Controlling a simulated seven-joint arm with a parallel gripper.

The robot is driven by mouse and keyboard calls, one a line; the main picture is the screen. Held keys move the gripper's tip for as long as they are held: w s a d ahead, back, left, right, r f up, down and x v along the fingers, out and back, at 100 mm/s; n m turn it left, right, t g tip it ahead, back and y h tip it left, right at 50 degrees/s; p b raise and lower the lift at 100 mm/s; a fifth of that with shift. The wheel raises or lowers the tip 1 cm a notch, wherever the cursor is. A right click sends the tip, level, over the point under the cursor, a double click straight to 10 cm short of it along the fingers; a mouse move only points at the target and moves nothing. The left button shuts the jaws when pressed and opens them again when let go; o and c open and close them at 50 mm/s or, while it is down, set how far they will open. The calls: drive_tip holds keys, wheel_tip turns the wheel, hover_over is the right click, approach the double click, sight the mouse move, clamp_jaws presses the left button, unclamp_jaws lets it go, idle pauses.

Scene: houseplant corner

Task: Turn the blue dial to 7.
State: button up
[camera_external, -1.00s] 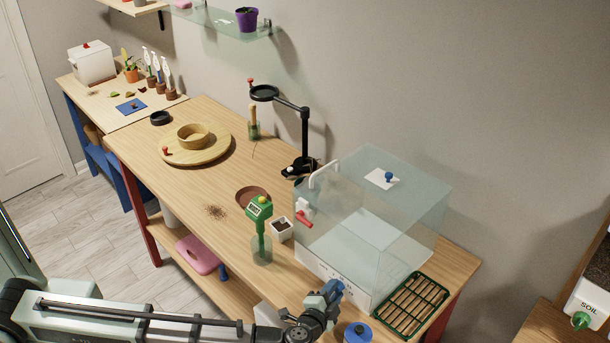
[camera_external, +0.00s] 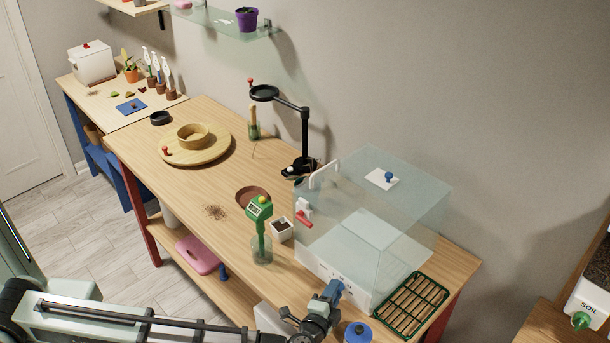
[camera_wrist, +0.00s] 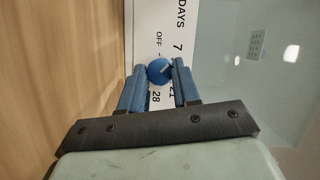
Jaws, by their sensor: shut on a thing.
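The blue dial (camera_wrist: 159,71) sits on a white panel (camera_wrist: 145,28) marked DAYS, OFF, 7, 21 and 28 in the wrist view. My gripper (camera_wrist: 160,73) is shut on the dial, with one blue finger on each side. A small pale mark shows on the dial's right side; which number it points to I cannot tell. The 7 is up and to the right of the dial, clear of the fingers. In the external view my gripper (camera_external: 334,290) is at the front panel of the clear box (camera_external: 345,235) and hides the dial.
A green meter (camera_external: 259,210) and a small white pot (camera_external: 281,229) stand to the left. A blue knob (camera_external: 389,177) is on the box's top.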

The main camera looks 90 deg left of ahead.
drive_tip(key=o, duration=1)
drive_tip(key=shift+o, duration=0.2)
drive_tip(key=v, duration=1.3)
drive_tip(key=shift+s+d, duration=0.2)
drive_tip(key=shift+d, duration=0.15)
drive_tip(key=shift+r, duration=0.1)
